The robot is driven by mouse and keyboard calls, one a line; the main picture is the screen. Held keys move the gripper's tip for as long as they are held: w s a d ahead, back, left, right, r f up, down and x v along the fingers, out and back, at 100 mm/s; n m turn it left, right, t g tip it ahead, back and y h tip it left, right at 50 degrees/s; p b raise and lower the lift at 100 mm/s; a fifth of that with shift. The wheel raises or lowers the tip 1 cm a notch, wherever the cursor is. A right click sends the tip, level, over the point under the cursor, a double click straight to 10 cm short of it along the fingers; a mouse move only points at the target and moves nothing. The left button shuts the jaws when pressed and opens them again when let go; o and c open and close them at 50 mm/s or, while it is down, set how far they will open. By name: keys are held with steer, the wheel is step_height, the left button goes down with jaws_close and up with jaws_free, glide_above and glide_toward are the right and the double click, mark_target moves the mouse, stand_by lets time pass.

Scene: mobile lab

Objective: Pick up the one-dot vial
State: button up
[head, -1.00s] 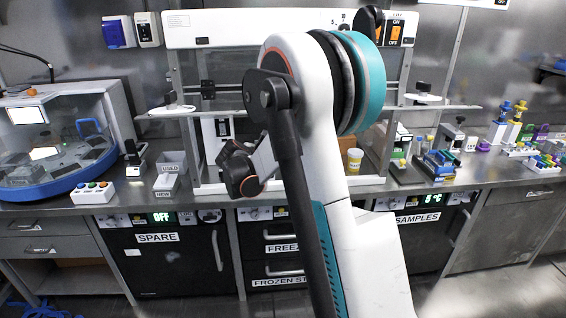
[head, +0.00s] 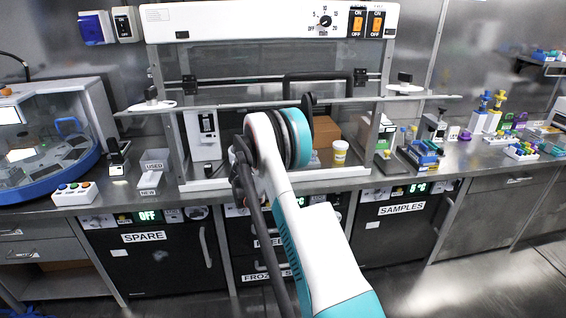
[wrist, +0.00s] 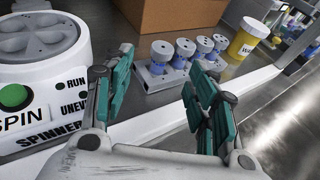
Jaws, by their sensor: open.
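In the wrist view several vials with pale round caps and blue bodies stand upright in a row in a grey rack (wrist: 157,82). The nearest is the left vial (wrist: 162,55); beside it are another vial (wrist: 184,50) and more to the right. The caps show small dark marks, but I cannot tell which has one dot. My gripper (wrist: 157,84) is open, its teal-padded fingers apart on the near side of the rack, with nothing between them. In the head view my arm hides the gripper and the rack.
A white spinner (wrist: 62,72) with a green SPIN button stands close to my left finger. The cabinet's front sash (head: 240,103) hangs above my arm.

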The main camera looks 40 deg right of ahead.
steer(key=b+x, duration=0.3)
steer(key=x, duration=0.4)
steer(key=shift+d+r, duration=0.1)
steer(key=shift+d, duration=0.15)
steer(key=shift+r, duration=0.1)
steer(key=c, duration=1)
